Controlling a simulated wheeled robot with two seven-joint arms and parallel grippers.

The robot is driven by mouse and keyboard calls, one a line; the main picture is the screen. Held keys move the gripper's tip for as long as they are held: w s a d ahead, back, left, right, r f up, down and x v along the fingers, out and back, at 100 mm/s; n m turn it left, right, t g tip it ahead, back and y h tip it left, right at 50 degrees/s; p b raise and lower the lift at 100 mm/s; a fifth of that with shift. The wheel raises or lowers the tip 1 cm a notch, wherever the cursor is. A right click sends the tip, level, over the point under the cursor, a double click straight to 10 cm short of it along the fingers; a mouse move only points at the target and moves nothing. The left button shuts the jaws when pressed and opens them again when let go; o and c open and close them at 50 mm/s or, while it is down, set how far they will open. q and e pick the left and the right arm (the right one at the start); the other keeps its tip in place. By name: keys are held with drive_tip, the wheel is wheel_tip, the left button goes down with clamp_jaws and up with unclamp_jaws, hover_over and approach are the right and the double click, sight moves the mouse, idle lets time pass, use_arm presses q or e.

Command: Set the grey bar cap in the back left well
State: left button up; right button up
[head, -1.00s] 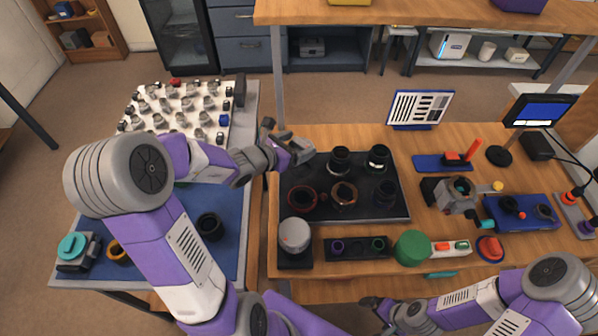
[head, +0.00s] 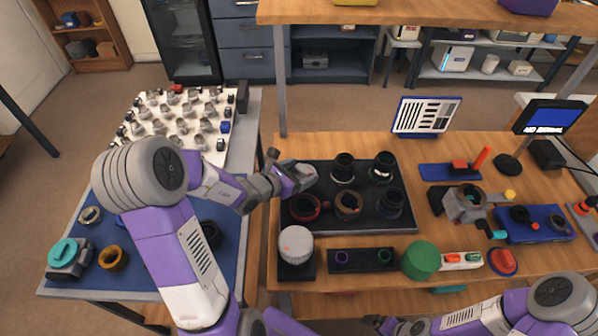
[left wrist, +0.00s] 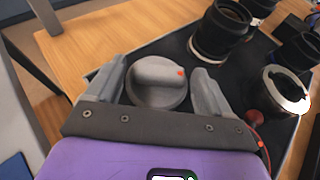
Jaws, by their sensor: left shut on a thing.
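The grey bar cap (left wrist: 158,85), round with a raised bar and a small red dot, is between the fingers of my left gripper (left wrist: 160,88). My left gripper is shut on it. In the head view the cap (head: 305,174) is at the back left of the black tray (head: 408,226), over the back left well area. The cap and fingers hide that well, and I cannot tell whether the cap touches the tray. My right gripper (head: 384,325) is at the bottom edge, partly cut off; its opening is unclear.
In the tray, a red-ringed part (head: 304,208) is just in front of the cap, and a black lens barrel (head: 343,167) stands to its right. Other ringed parts fill the tray. A grey-topped cylinder (head: 295,245) and green cylinder (head: 421,260) stand in front.

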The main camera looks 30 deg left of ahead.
use_arm(q)
drive_tip(key=o, duration=0.9)
drive_tip(key=shift+s+r+p, duration=0.1)
drive_tip(key=shift+r+p, duration=0.15)
drive_tip(key=shift+p, duration=0.15)
drive_tip(key=p+v, duration=0.2)
drive_tip(key=v, duration=0.7)
drive_tip(key=shift+s+a+r+p, duration=0.1)
drive_tip(key=shift+s+r+p, duration=0.05)
drive_tip(key=shift+p, duration=0.25)
drive_tip(key=shift+s+a+b, duration=0.1)
drive_tip(key=shift+s+b, duration=0.25)
drive_tip(key=shift+b, duration=0.3)
drive_tip(key=shift+s+a+r+b, duration=0.1)
drive_tip(key=shift+s+b, duration=0.25)
drive_tip(key=shift+s, duration=0.1)
drive_tip(key=shift+s+r, duration=0.15)
drive_tip(key=shift+s, duration=0.15)
